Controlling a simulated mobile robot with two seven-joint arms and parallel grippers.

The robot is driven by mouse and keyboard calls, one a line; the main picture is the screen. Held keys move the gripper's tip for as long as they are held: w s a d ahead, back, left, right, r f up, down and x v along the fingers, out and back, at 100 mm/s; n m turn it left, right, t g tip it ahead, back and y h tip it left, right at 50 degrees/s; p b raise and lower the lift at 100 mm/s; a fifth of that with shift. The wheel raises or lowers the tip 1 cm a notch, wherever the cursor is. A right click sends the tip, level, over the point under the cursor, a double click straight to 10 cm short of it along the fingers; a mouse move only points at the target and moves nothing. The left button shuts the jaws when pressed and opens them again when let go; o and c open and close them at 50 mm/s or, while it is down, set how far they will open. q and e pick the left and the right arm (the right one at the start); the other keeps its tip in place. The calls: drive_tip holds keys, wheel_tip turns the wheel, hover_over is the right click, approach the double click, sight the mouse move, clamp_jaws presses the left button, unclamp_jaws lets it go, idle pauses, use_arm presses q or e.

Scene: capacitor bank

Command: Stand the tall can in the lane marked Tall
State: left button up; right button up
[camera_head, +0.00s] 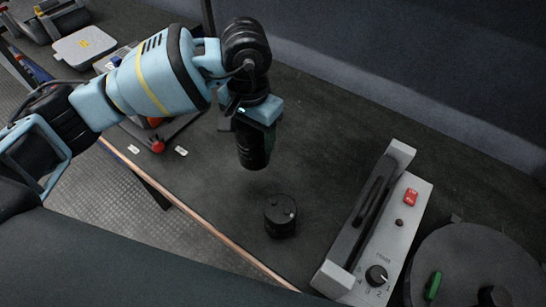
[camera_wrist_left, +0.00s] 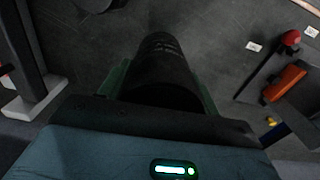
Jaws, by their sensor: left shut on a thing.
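My left gripper (camera_head: 256,124) is shut on a dark cylindrical can (camera_head: 252,153), which hangs upright from the jaws over the table, apart from its surface. In the left wrist view the can (camera_wrist_left: 162,70) points away between the green finger pads of the gripper (camera_wrist_left: 163,88). A shorter-looking black can (camera_head: 281,216) stands on the table in front of the held one. Two small white labels (camera_head: 181,151) lie on the table at the left, too small to read. I cannot tell which lane is marked Tall. My right gripper is out of view.
A grey device with a knob (camera_head: 376,275) and a red switch stands at right. A red ball knob (camera_head: 157,146) stands near the labels. Dark table (camera_head: 215,180) is clear around the short can.

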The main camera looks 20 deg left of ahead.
use_arm(q)
drive_tip(key=shift+w+d+f+b, duration=0.15)
drive_tip(key=shift+w+d, duration=0.2)
drive_tip(key=shift+w, duration=0.2)
drive_tip(key=shift+w+d+r+b, duration=0.15)
drive_tip(key=shift+w+d, duration=0.2)
drive_tip(key=shift+w, duration=0.2)
drive_tip(key=shift+s+f, duration=0.1)
drive_tip(key=shift+f, duration=4.95)
drive_tip(key=shift+f, duration=0.1)
drive_tip(key=shift+f, duration=0.15)
drive_tip(key=o, duration=1.5)
wheel_tip(320, 180, up, 12)
drive_tip(key=shift+r, duration=0.15)
